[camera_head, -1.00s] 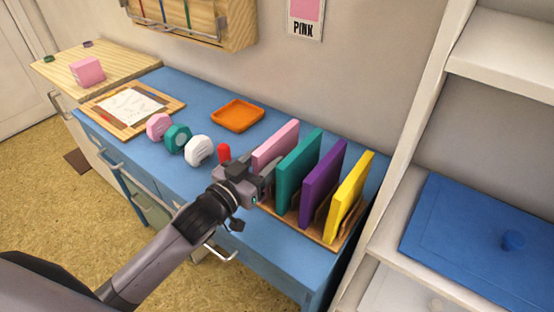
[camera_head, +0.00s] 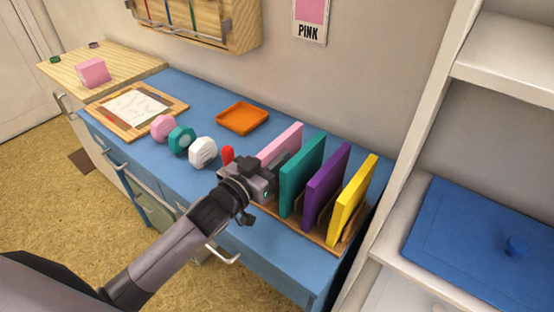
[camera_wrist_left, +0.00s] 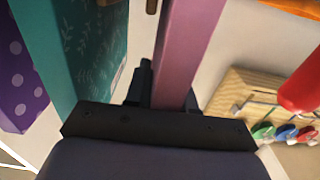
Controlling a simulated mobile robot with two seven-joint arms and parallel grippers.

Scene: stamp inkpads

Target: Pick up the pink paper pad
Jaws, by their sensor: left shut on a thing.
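The pink paper pad (camera_head: 281,144) stands upright at the left end of a row of pads in a wooden rack (camera_head: 318,239) on the blue desk. My left gripper (camera_head: 277,171) is shut on its near edge. The left wrist view also shows the pink pad (camera_wrist_left: 190,42) between the dark fingers (camera_wrist_left: 166,92). The fingers partly hide the pad's lower part, and I cannot tell if it is clear of the rack. My right gripper is not in view.
The teal pad (camera_head: 301,174) stands close beside the gripper, then purple (camera_head: 325,187) and yellow (camera_head: 352,202) pads. A red object (camera_head: 228,154) is just left of the gripper. White (camera_head: 203,151), teal and pink stampers and an orange tray (camera_head: 243,117) lie farther left.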

